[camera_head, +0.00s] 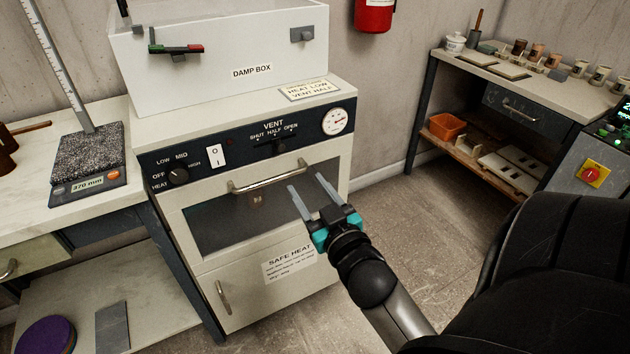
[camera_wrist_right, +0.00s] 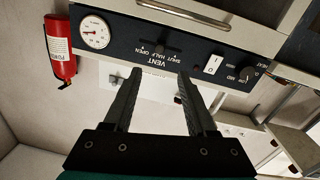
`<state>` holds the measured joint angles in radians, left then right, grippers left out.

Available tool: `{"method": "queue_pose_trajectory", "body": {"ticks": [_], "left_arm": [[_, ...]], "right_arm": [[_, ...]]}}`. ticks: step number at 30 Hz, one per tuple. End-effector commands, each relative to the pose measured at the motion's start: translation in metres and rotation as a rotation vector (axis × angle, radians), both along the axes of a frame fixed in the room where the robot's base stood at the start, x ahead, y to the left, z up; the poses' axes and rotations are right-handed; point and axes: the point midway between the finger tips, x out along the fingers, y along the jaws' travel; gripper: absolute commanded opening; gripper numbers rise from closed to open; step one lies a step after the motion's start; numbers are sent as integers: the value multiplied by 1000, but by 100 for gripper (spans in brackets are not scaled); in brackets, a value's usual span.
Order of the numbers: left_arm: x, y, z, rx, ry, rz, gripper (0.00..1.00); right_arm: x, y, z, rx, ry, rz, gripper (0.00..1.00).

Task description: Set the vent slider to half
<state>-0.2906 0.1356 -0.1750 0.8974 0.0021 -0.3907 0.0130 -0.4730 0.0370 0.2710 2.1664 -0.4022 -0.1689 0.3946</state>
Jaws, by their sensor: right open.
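The vent slider (camera_head: 279,147) is a small dark knob on the black control panel of the white drying cabinet, below the words SHUT HALF OPEN. It looks near the middle of its slot, but its exact setting is hard to read. The slider also shows upside down in the right wrist view (camera_wrist_right: 161,48). My right gripper (camera_head: 307,182) is open and empty, in front of the cabinet door, lower than the slider and to its right, apart from it. In the right wrist view its two fingers (camera_wrist_right: 160,76) point toward the panel. My left gripper is not in view.
The door handle (camera_head: 270,178) sticks out just below the panel. A heat knob (camera_head: 178,176), a white switch (camera_head: 215,155) and a round gauge (camera_head: 335,121) share the panel. A card (camera_head: 310,90) on top reads heat low, vent half. The damp box (camera_head: 220,45) stands above.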

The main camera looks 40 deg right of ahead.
Motion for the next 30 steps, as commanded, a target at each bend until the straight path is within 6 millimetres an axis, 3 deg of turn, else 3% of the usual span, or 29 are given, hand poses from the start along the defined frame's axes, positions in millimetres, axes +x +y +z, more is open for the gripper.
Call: {"method": "queue_pose_trajectory", "body": {"ticks": [9, 26, 30], "left_arm": [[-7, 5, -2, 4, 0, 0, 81], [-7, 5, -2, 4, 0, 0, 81], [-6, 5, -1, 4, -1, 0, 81]], "right_arm": [[-23, 7, 0, 1, 1, 0, 57], [-23, 7, 0, 0, 0, 0, 57], [-20, 9, -16, 14, 32, 7, 57]]}}
